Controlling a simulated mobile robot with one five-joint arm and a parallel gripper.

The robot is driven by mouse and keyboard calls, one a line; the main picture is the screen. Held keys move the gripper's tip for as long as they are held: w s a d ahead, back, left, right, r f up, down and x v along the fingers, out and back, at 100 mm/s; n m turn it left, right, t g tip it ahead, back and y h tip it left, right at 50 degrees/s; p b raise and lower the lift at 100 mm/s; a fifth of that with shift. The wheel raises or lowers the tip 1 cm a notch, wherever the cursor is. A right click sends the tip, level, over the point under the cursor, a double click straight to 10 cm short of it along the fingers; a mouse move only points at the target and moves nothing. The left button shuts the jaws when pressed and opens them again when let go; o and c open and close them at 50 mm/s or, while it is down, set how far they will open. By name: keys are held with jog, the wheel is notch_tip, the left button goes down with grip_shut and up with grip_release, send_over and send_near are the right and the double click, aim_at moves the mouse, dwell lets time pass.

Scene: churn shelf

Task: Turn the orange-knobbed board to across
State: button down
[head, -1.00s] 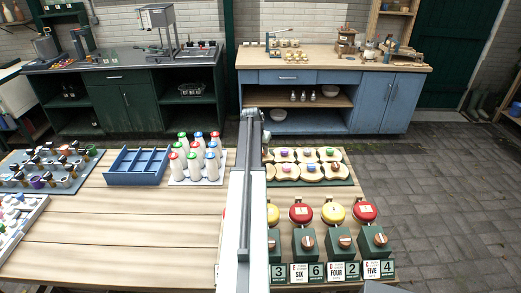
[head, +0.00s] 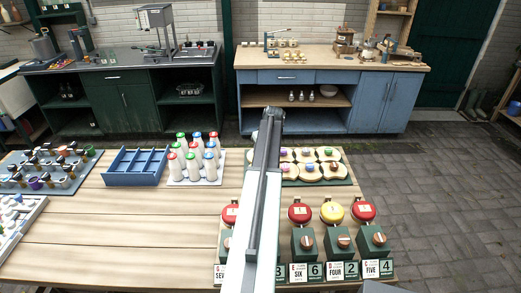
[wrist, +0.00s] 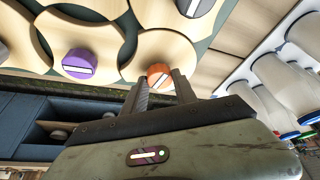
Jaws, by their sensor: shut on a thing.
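The orange knob (wrist: 158,74) sits on a pale wooden board (wrist: 141,45) in the wrist view. A light bar across its top lies on a slant. My gripper (wrist: 160,84) has its two fingers on either side of the knob and is shut on it. The knob's lower part is hidden by the fingers. In the head view my arm covers this left-hand board, so its knob is hidden there. Other boards (head: 310,174) show in two rows to the right of my arm.
A purple-knobbed board (wrist: 82,63) lies close beside the orange one. White bottles (head: 194,165) with coloured caps and a blue divided tray (head: 137,166) stand left of my arm. Red and yellow topped bells (head: 333,212) stand nearer.

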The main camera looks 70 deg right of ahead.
jog(key=shift+n+t+y, duration=0.3)
jog(key=shift+n+y, duration=0.2)
jog(key=shift+n, duration=1)
jog(key=c, duration=1)
grip_release()
jog(key=shift+r, duration=0.1)
jog(key=p+v, duration=0.7)
jog(key=shift+s+r, duration=0.15)
jog(key=shift+r, duration=0.1)
